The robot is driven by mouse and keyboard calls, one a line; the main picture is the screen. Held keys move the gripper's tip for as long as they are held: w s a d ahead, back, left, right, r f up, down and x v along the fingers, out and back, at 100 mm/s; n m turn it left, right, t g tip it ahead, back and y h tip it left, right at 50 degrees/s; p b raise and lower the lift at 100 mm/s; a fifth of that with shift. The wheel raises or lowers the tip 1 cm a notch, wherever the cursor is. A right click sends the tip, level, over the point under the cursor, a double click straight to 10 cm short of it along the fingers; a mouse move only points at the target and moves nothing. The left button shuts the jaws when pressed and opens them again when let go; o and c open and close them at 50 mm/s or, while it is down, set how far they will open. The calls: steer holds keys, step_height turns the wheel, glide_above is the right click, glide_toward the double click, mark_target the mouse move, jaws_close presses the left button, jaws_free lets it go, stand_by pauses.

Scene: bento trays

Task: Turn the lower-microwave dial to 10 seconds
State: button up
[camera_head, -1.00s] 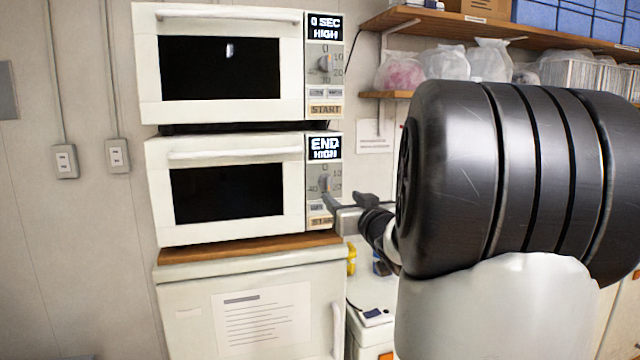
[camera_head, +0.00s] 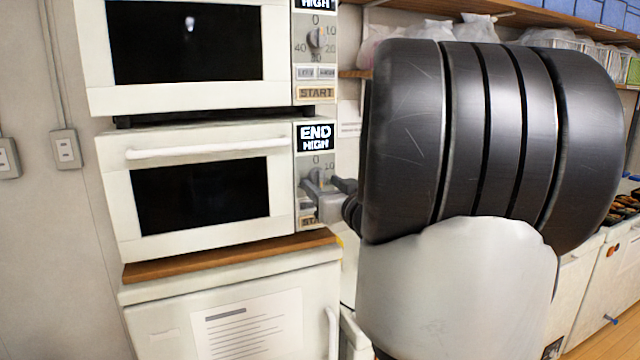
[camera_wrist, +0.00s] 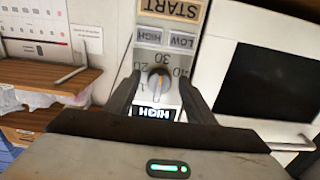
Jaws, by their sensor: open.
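The lower microwave (camera_head: 280,140) is white with a dark door window. Its display (camera_head: 315,137) reads END HIGH. Its grey dial (camera_head: 317,174) sits below the display, partly hidden by my gripper (camera_head: 322,190) in the head view. My gripper (camera_wrist: 158,78) is open, with one dark finger on each side of the dial. I cannot tell whether either finger touches it.
The upper microwave (camera_head: 190,97) stands directly above, with its own dial (camera_head: 318,37). The lower one rests on a wooden board (camera_head: 230,256) over a white cabinet (camera_head: 160,325). Shelves with bags (camera_head: 480,28) are at the right. My arm hides much of the right side.

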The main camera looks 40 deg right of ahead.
steer(key=shift+s, duration=0.1)
steer(key=c, duration=1.1)
steer(key=shift+o, duration=0.4)
